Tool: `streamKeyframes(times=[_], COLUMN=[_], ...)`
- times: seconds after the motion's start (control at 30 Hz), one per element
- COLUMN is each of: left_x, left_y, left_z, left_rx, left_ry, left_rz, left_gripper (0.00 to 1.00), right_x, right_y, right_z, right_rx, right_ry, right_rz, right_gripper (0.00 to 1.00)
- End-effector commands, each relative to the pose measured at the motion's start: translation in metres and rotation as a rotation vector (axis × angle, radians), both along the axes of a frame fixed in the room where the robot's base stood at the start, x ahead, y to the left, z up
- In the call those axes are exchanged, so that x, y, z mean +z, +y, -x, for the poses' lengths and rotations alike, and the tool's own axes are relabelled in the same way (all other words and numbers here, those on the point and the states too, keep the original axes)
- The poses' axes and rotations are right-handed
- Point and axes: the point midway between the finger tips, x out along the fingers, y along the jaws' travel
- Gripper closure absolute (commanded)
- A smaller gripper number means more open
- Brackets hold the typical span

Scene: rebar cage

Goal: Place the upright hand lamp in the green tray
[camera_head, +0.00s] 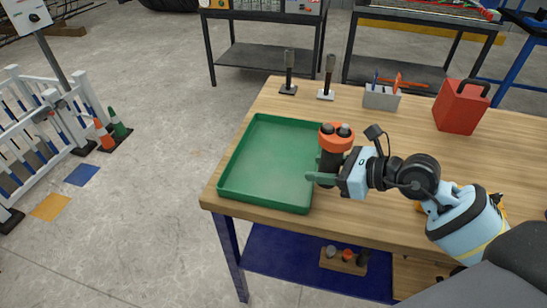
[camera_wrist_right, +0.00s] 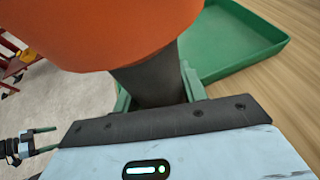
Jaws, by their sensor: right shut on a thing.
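The hand lamp (camera_head: 336,136), with an orange head and a dark body, is upright in my right gripper (camera_head: 322,180). The green fingers are shut around its dark body, which also shows in the right wrist view (camera_wrist_right: 148,84). The lamp overlaps the right rim of the green tray (camera_head: 262,118) in the head view; its exact height cannot be told. The tray lies empty on the table's left end, and its corner shows in the right wrist view (camera_wrist_right: 262,20). My left gripper (camera_wrist_right: 45,141) shows small at the left of the right wrist view, its green fingers apart and empty.
Two dark upright items (camera_head: 289,70) (camera_head: 328,77) stand behind the tray on the wooden table (camera_head: 430,150). A grey holder (camera_head: 381,99) with tools and a red can (camera_head: 461,107) stand at the back right. A lower blue shelf (camera_head: 290,262) holds a small block with several items.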

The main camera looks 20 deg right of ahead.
Motion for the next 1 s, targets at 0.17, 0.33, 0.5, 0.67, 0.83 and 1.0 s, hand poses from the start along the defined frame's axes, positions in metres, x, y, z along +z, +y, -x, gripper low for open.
streamKeyframes(times=[0.17,0.33,0.5,0.67,0.83,1.0], left_x=[0.008,0.010,0.009,0.008,0.008,0.009], left_y=[0.000,0.001,0.001,0.002,0.002,0.002], left_z=[-0.002,0.002,0.006,0.007,0.005,0.002], left_rx=[0.000,-0.001,-0.001,-0.002,-0.003,-0.003], left_ry=[-0.008,-0.004,0.004,0.006,0.003,-0.002], left_rz=[0.000,-0.001,-0.003,-0.004,-0.004,-0.004], left_gripper=[0.15,0.15,0.15,0.15,0.15,0.15], right_x=[0.003,-0.002,-0.006,-0.010,-0.012,-0.016], right_y=[0.023,0.045,0.065,0.077,0.081,0.081], right_z=[-0.034,-0.067,-0.098,-0.117,-0.123,-0.122], right_rx=[0.000,0.001,0.002,0.001,0.003,0.001], right_ry=[-0.009,-0.007,-0.005,-0.003,-0.003,-0.002], right_rz=[-0.006,-0.005,-0.004,-0.002,-0.001,-0.001], right_gripper=[0.90,0.90,0.90,0.90,0.90,0.90])
